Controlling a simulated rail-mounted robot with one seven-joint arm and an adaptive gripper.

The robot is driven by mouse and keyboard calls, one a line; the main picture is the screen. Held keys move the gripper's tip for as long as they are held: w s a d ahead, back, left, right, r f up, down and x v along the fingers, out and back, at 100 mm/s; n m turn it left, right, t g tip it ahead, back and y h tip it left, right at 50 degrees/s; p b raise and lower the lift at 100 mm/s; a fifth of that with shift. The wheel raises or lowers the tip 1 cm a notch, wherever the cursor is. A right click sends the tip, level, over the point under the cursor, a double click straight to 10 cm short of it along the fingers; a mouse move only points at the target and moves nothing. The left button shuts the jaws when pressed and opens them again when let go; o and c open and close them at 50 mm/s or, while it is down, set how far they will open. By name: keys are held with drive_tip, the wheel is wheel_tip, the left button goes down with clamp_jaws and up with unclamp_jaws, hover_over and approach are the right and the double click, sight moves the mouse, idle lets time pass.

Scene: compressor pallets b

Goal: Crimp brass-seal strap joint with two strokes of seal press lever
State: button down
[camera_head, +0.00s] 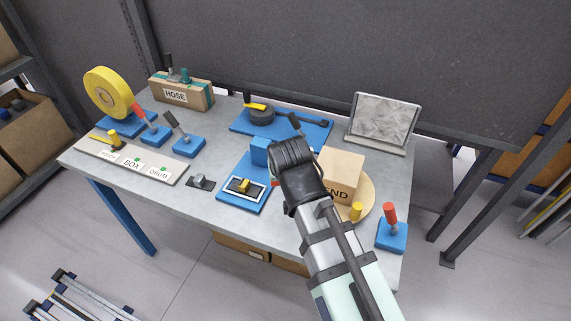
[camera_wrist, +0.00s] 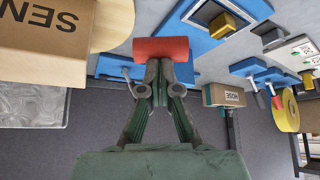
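The blue seal press (camera_head: 260,151) stands near the middle of the table. In front of it, a brass seal (camera_head: 243,185) sits in a dark frame on a blue base; it also shows in the wrist view (camera_wrist: 224,25). My gripper (camera_wrist: 159,68) looks shut, its fingertips right at a red lever handle (camera_wrist: 160,48) lying crosswise. Whether the tips touch or only overlap the handle is unclear. In the head view, my arm hides the fingertips and most of the lever; a little red shows beside the wrist. The strap joint is not clearly visible.
A SEND-marked cardboard box (camera_head: 342,176) stands close right of my wrist, with a red-handled blue device (camera_head: 391,232) beyond. A blue plate (camera_head: 310,133) lies behind. Levers, labelled buttons (camera_head: 133,163), a yellow reel (camera_head: 107,92) and a HOSE box (camera_head: 180,92) are left.

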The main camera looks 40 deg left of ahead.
drive_tip(key=shift+s+d+f, duration=0.35)
drive_tip(key=shift+s+f, duration=0.05)
drive_tip(key=shift+f, duration=0.2)
drive_tip(key=w+p+v, duration=0.1)
drive_tip(key=v, duration=1.2)
drive_tip(key=shift+a+r, duration=0.3)
drive_tip(key=shift+r, duration=0.25)
